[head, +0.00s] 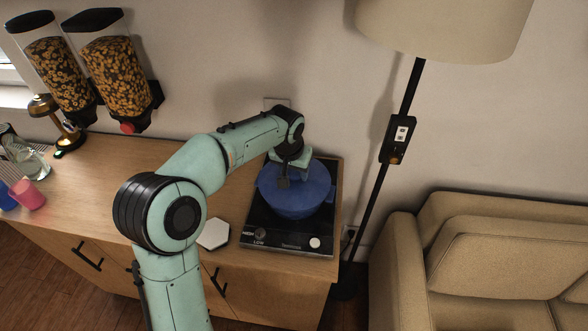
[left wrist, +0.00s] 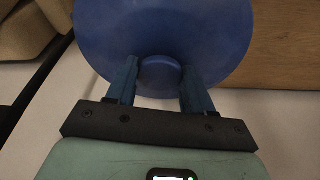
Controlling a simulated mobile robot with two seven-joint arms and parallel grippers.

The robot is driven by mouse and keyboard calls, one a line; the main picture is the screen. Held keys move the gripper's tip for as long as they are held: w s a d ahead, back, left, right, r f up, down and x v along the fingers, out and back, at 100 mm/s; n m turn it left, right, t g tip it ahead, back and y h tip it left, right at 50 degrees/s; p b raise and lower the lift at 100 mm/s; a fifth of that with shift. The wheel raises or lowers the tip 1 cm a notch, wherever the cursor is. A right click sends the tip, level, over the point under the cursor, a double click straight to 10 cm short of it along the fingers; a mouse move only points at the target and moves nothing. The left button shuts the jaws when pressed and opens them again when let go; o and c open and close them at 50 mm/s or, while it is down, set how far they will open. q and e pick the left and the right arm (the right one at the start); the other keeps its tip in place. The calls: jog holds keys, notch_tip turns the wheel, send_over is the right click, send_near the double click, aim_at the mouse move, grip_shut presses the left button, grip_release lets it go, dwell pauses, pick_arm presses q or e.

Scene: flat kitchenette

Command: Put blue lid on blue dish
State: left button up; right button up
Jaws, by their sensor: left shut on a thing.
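The blue lid (head: 312,180) is over the blue dish (head: 301,212), which stands on the black hot plate (head: 262,222) at the right end of the counter. The lid looks roughly level and covers the dish's opening; I cannot tell whether it rests on the rim or is slightly above it. The dish is hidden there. My right gripper is not in view.
A white hexagonal piece (head: 214,233) lies left of the hot plate. A floor lamp (head: 398,140) and a beige sofa (head: 480,255) stand to the right. Two cereal dispensers (head: 115,75), a pink cup (head: 28,195) and a glass jug (head: 27,160) are at the left.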

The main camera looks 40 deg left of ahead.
pick_arm(q)
jog(key=shift+f, duration=0.4)
jog(key=o, duration=1.4)
jog(key=shift+c, duration=0.2)
jog(key=v, duration=1.3)
jog(key=shift+r+p, duration=0.2)
jog(key=shift+p, duration=0.25)
